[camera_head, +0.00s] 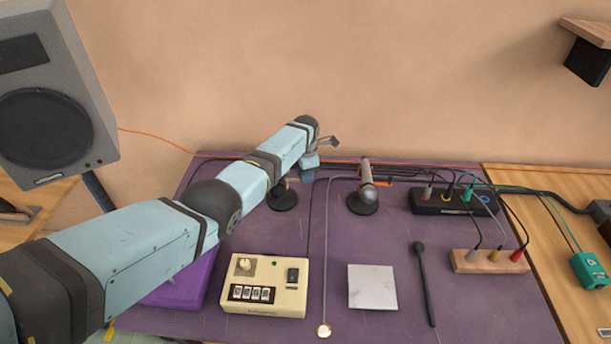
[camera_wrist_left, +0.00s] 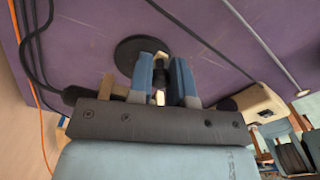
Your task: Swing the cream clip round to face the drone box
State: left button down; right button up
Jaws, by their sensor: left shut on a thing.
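The cream clip (camera_wrist_left: 160,99) shows only in part in the left wrist view, between the blue fingers of my left gripper (camera_wrist_left: 161,68). The gripper is shut on it, just above a round black stand base (camera_wrist_left: 131,52). In the head view, my left gripper (camera_head: 308,176) is at the back of the purple table, and my arm hides most of the clip and its stand. The base (camera_head: 283,201) shows below the arm. The cream drone box (camera_head: 265,287), with a knob and a switch, lies in front of the stand. My right gripper is not in view.
A second stand with a grey microphone (camera_head: 366,183) is right of the gripper. A cable runs forward to a brass disc (camera_head: 324,331). A pale square plate (camera_head: 372,287), black mallet (camera_head: 424,283), wooden jack block (camera_head: 490,262) and black mixer (camera_head: 453,203) are farther right.

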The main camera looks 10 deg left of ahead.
pick_arm(q)
jog(key=shift+a, duration=0.1)
dwell(0.3)
jog(key=c, duration=1.1)
grip_release()
jog(key=shift+o, duration=0.2)
jog(key=shift+r, duration=0.3)
notch_tip(320, 180, up, 13)
jog(key=p, duration=0.1)
jog(key=shift+r+p, duration=0.15)
jog(key=shift+p, duration=0.15)
